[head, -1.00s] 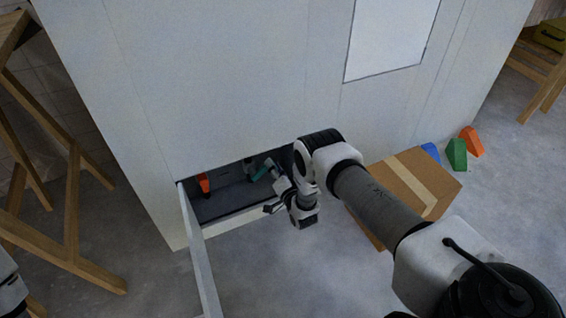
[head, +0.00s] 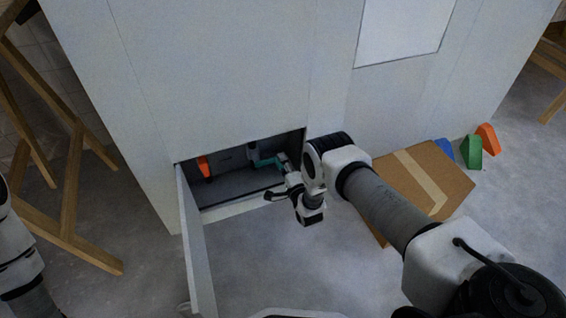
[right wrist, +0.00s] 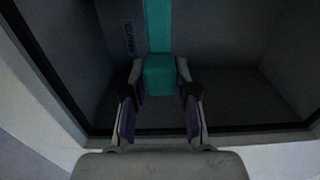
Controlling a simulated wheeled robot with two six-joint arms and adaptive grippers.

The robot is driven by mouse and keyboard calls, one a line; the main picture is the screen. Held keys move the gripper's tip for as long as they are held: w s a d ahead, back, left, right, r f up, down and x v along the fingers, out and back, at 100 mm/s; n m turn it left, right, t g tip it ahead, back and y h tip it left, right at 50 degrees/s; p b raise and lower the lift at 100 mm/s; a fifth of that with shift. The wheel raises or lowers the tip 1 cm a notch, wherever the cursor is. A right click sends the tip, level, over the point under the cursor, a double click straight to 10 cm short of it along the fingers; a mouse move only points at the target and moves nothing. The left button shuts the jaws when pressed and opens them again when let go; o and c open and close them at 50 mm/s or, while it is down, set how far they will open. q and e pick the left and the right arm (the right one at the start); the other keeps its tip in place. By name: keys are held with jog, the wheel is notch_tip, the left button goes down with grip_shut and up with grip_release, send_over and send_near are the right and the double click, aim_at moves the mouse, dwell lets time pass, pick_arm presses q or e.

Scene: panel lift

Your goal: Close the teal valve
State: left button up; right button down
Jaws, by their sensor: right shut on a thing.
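The teal valve handle (head: 265,161) is inside the low opening in the white panel, right of an orange handle (head: 204,167). In the right wrist view the teal handle (right wrist: 158,75) runs from the top down to its end between my fingers. A label reading "CLOSED" lies just left of it. My right gripper (head: 283,167) reaches into the opening and is shut on the end of the teal handle; its fingers (right wrist: 160,92) lie on either side of it. Part of my left arm shows at the left edge of the head view, but its gripper is not in view.
An open white door (head: 195,240) stands out from the left side of the opening. A cardboard box (head: 425,180) sits right of my right arm. Blue, green (head: 471,152) and orange blocks lie behind it. A wooden trestle (head: 70,200) stands at the left.

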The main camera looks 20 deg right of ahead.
jog(key=shift+f, duration=0.1)
dwell(0.3)
jog(key=c, duration=0.9)
grip_release()
jog(key=s, duration=1.2)
jog(key=shift+a, duration=0.35)
